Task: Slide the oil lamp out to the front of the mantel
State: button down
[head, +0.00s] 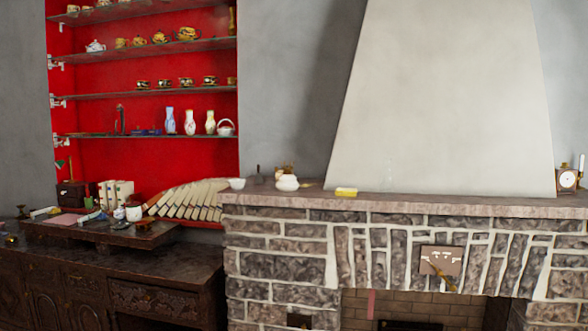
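The stone mantel (450,204) runs across the right half of the head view above a brick fireplace. No object on it is clearly recognisable as an oil lamp. A faint, clear, upright shape (388,174) shows against the pale chimney hood near the middle of the mantel; it may be glass, but I cannot tell what it is. A rounded white pot (288,183) stands near the left end, with a small brown-gold object (283,171) behind it. My gripper is not in view.
A white bowl (236,184) sits at the mantel's left end, a yellow block (346,191) further right. A clock (567,179) and white candle (581,163) stand at the right end. Red-backed shelves (150,90) and a dark cabinet (110,275) are left. The mantel between block and clock looks mostly clear.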

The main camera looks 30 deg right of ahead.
aim_at(288, 182)
jog(key=z, duration=0.1)
jog(key=i, duration=0.95)
jog(key=u, duration=0.05)
